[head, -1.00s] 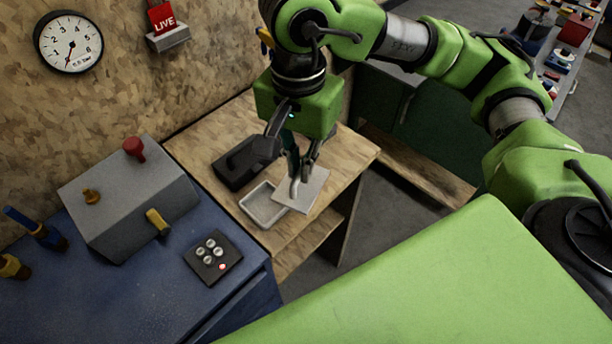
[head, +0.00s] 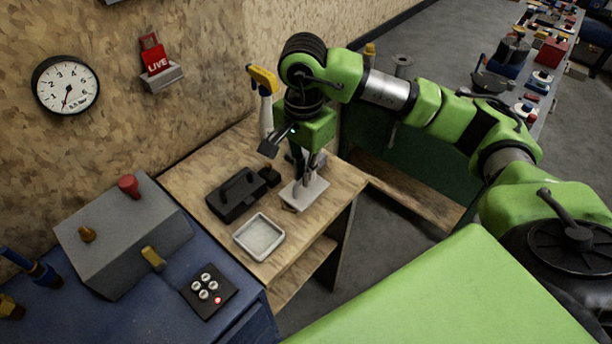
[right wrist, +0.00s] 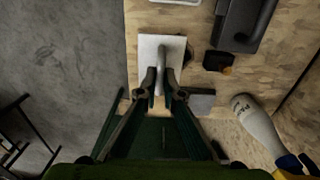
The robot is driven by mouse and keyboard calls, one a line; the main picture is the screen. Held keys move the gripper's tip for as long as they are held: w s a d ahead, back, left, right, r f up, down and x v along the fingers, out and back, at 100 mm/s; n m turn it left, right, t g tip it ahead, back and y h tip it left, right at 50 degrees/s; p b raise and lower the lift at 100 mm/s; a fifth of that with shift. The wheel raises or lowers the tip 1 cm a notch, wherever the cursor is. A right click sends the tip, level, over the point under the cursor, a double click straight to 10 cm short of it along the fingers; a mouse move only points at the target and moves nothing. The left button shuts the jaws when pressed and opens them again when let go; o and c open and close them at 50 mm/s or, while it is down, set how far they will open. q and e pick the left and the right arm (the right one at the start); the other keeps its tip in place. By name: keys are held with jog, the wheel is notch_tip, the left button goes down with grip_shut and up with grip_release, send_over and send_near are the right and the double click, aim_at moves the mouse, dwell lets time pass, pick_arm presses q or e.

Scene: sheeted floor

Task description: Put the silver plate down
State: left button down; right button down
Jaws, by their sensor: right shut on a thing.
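The silver plate (head: 311,194) is a flat, pale square with an upright handle. My right gripper (head: 299,182) is shut on that handle, with the plate level beneath the fingers. In the right wrist view the plate (right wrist: 148,52) lies in front of the right gripper (right wrist: 162,88), its handle between the fingertips. The plate is over the right part of the wooden table (head: 220,232), near its edge. I cannot tell whether its underside touches the wood. My left gripper is not in view.
A shallow pale tray (head: 240,243) and a black lidded block (head: 236,195) stand left of the plate. A small dark block (head: 270,176) is close by. A white bottle with a yellow top (head: 266,112) stands behind. A grey box (head: 120,236) is on the blue cabinet.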

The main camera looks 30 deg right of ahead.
jog(key=shift+w+d+f, duration=0.25)
jog(key=shift+w+f, duration=0.1)
jog(key=shift+f, duration=0.15)
jog(key=shift+w+d+f, duration=0.25)
jog(key=shift+w+f, duration=0.05)
jog(key=shift+f, duration=0.2)
jog(key=f+p, duration=0.2)
jog(key=f, duration=0.1)
jog(key=shift+w+d+p, duration=0.2)
jog(key=shift+p, duration=0.1)
jog(key=shift+f, duration=0.3)
jog(key=shift+f, duration=0.2)
jog(key=c, duration=2.2)
grip_release()
jog(key=shift+r, duration=0.15)
